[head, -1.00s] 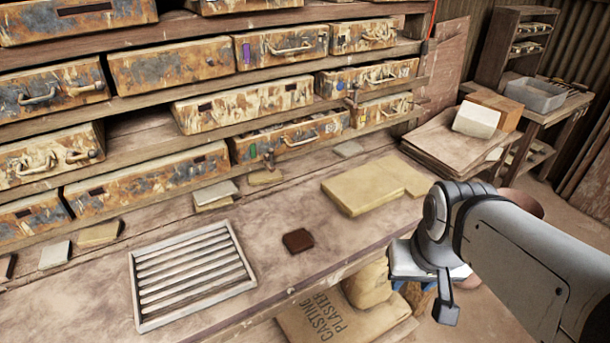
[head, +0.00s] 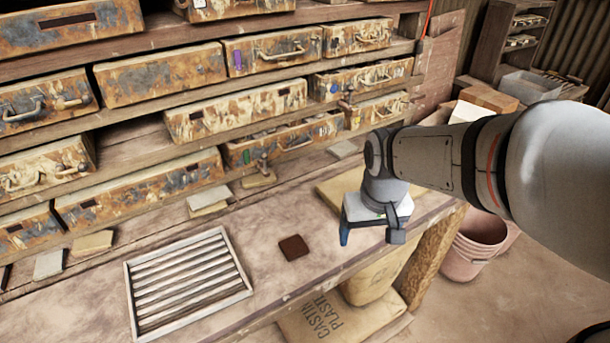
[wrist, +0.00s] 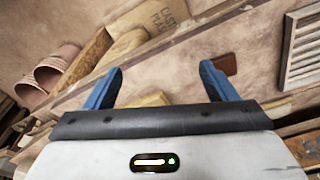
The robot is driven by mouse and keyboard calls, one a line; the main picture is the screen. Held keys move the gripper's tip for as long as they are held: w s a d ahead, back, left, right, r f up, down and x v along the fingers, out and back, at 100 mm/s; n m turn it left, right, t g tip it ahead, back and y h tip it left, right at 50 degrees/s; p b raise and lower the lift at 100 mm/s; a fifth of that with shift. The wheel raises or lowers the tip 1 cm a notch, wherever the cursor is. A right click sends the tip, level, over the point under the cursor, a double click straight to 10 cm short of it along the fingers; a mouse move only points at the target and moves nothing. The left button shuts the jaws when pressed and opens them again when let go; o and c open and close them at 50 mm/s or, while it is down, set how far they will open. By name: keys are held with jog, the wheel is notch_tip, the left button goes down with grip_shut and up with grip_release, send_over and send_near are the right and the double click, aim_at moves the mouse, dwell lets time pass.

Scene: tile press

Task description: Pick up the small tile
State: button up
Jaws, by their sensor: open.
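A small dark brown tile (head: 293,247) lies flat on the bench (head: 285,215), right of the slatted rack. In the wrist view the brown tile (wrist: 227,64) shows just beyond the right fingertip, partly covered by it. My gripper (head: 369,238) is above the front part of the bench, to the right of the brown tile and apart from it. In the wrist view my gripper (wrist: 161,70) has its two blue fingers spread, with nothing between them.
A white slatted rack (head: 240,291) lies left of the tile. Yellowish slabs (head: 330,192) lie behind my gripper, partly hidden. Paler tiles (head: 208,197) lie along the drawer shelves (head: 130,188). Plaster bags (head: 330,320) and a pink bucket (head: 465,262) stand below the bench.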

jog(key=w+a+f+n+g+p, duration=0.1)
jog(key=w+a+f+n+p, duration=0.1)
jog(key=w+a, duration=0.55)
jog(key=n+p, duration=0.2)
send_near(293, 245)
jog(key=shift+w+a+g, duration=0.15)
jog(key=shift+w+g, duration=0.15)
jog(key=shift+a+f, duration=0.25)
jog(key=f, duration=0.2)
jog(key=f+p, duration=0.1)
jog(key=f, duration=0.2)
jog(key=f+p, duration=0.1)
jog(key=f, duration=0.1)
jog(key=shift+s+d+f, duration=0.1)
jog(key=shift+d+f, duration=0.2)
jog(key=shift+f, duration=0.1)
jog(key=c, duration=1.1)
